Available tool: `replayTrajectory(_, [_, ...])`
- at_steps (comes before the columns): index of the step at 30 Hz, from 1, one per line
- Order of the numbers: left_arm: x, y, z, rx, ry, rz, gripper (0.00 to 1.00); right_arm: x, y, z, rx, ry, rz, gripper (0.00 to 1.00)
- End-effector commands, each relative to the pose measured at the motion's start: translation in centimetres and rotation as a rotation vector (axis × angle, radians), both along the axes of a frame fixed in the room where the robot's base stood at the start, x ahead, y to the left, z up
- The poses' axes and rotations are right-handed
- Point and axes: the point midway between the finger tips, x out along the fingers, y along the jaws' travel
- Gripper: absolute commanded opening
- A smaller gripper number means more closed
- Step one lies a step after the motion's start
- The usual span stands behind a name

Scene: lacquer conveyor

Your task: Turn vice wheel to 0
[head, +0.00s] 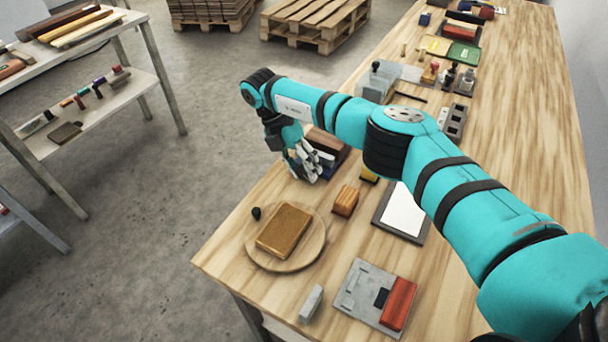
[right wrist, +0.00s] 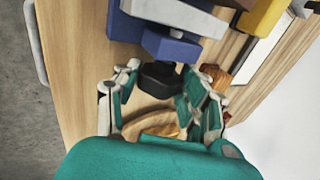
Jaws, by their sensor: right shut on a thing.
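The blue vice (right wrist: 175,45) is at the top middle of the right wrist view. Its black wheel (right wrist: 160,76) is on the side facing me. My right gripper (right wrist: 158,88) is shut on the wheel, with a finger on each side. In the head view my right gripper (head: 308,163) is at the near end of the vice (head: 334,162), by the table's left edge. There it hides the wheel and part of the vice. I cannot read any mark or number on the wheel. My left gripper is not in view.
A round wooden board (head: 314,252) with a brown block stands in front, beside a small black knob (head: 256,213). An orange-brown block (head: 345,200) and a dark-framed white sheet (head: 402,214) lie to the right. The table's left edge is close to my gripper.

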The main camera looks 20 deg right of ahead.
Motion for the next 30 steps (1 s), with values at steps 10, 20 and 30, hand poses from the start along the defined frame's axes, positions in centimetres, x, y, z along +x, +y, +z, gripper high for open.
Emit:
replayTrajectory(10, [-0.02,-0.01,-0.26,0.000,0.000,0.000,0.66,0.09,0.04,0.13,-0.008,0.005,0.001,0.09])
replayTrajectory(20, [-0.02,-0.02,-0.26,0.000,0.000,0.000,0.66,0.06,0.02,0.07,-0.008,0.005,0.001,0.66])
replayTrajectory(30, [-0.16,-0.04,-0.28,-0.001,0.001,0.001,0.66,0.32,0.30,0.70,-0.009,0.006,0.000,0.66])
